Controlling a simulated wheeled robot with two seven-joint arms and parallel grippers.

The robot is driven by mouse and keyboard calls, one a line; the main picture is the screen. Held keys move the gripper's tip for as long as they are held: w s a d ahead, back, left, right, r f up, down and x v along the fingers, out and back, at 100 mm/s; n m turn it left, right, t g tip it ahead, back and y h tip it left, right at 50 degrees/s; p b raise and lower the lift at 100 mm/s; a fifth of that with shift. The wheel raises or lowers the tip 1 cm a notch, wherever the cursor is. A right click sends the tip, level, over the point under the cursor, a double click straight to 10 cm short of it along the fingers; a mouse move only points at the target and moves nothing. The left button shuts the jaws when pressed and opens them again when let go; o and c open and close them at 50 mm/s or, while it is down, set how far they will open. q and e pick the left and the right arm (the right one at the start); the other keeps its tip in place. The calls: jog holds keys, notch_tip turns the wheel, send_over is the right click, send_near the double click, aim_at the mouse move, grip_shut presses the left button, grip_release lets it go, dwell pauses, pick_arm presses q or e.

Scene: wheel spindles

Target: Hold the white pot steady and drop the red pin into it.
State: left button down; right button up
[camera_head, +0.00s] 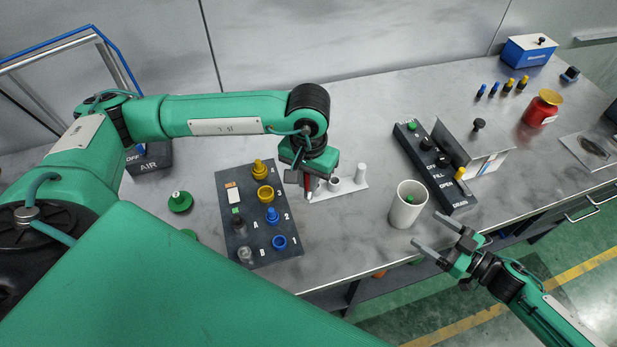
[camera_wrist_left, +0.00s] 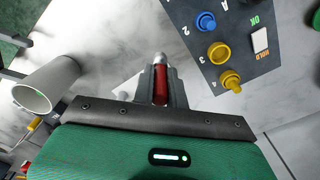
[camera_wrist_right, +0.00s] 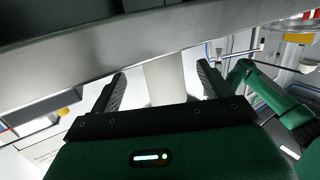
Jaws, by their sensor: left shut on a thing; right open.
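The white pot (camera_head: 402,218) stands upright near the table's front edge, with a small green piece visible inside its mouth. It also shows in the left wrist view (camera_wrist_left: 50,82) and between the fingers in the right wrist view (camera_wrist_right: 165,80). My right gripper (camera_head: 428,229) is open, its fingers pointing at the pot from the front right. My left gripper (camera_head: 307,184) points down and is shut on the red pin (camera_wrist_left: 160,84), at the left end of a white stand (camera_head: 347,187). I cannot tell whether the pin is clear of the stand.
A dark panel with blue and yellow buttons (camera_head: 245,222) lies left of the stand. A dark switch box (camera_head: 437,172) stands behind and right of the pot. A red jar (camera_head: 541,108) and several small pegs (camera_head: 508,85) are farther back. Bare table lies between stand and pot.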

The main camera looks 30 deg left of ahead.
aim_at(407, 216)
pick_arm(q)
jog(key=shift+f, duration=0.35)
pick_arm(e)
jog(key=shift+x, duration=3.75)
jog(key=c, duration=0.7)
jog(key=shift+c, duration=0.2)
pick_arm(q)
jog(key=w+d+r, duration=0.5)
jog(key=d+r, duration=0.1)
jog(key=d, duration=0.4)
jog(key=w+d+r, duration=0.5)
jog(key=d+r, duration=0.1)
jog(key=d, duration=0.3)
jog(key=shift+w+d+f, duration=0.1)
jog(key=shift+d+f, duration=0.05)
jog(key=shift+f, duration=1.3)
jog(key=shift+w+d+f, duration=0.1)
jog(key=shift+f, duration=1.35)
jog(key=c, duration=1.3)
grip_release()
jog(key=shift+c, duration=0.2)
